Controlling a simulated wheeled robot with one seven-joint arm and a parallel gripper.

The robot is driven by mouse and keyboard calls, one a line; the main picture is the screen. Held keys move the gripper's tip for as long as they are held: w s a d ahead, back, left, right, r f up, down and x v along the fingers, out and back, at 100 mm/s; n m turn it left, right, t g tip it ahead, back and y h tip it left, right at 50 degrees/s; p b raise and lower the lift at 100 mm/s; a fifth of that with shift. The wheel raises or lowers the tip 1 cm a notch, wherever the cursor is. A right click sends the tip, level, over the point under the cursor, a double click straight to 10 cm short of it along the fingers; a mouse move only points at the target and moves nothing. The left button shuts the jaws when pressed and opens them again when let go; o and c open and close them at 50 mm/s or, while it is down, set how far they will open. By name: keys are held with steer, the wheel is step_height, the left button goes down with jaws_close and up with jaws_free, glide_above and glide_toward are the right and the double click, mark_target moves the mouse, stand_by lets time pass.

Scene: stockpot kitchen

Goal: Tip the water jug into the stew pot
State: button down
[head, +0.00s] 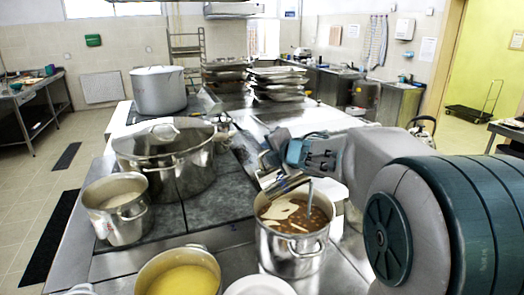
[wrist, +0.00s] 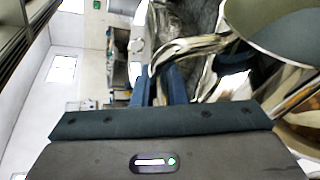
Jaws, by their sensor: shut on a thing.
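The stew pot (head: 290,258) is steel and stands at the front centre in the head view, with brown stew and pale swirls in it. My gripper (head: 270,163) is behind and above it. The water jug (head: 287,184) is shiny metal, appears tilted over the pot's back rim, and is partly hidden by my gripper. A thin pale upright streak shows over the stew; I cannot tell whether it is water or a utensil. In the wrist view my gripper (wrist: 165,86) is shut on the jug's curved metal handle (wrist: 190,46).
A pot of yellow soup (head: 180,276) and a white plate (head: 258,286) are left of the stew pot. A small steel pot (head: 120,224) and a large lidded pot (head: 165,165) stand further left. Stacked trays (head: 278,84) are at the back.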

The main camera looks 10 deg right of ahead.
steer(key=d+m, duration=0.1)
steer(key=d+m+y, duration=0.1)
steer(key=d, duration=0.1)
steer(key=d+m+t, duration=0.1)
steer(key=d, duration=0.1)
steer(key=shift+f+y, duration=0.4)
steer(key=shift+d+r+m, duration=0.2)
steer(key=shift+d+m, duration=0.1)
steer(key=shift+d, duration=0.05)
steer(key=d+m+t+y+p, duration=0.1)
steer(key=d+m, duration=0.3)
steer(key=d, duration=0.3)
steer(key=shift+d+r+m+t+y+p, duration=0.3)
steer(key=shift+d+r+t+p, duration=0.05)
steer(key=shift+r+t+p, duration=0.1)
stand_by(2.0)
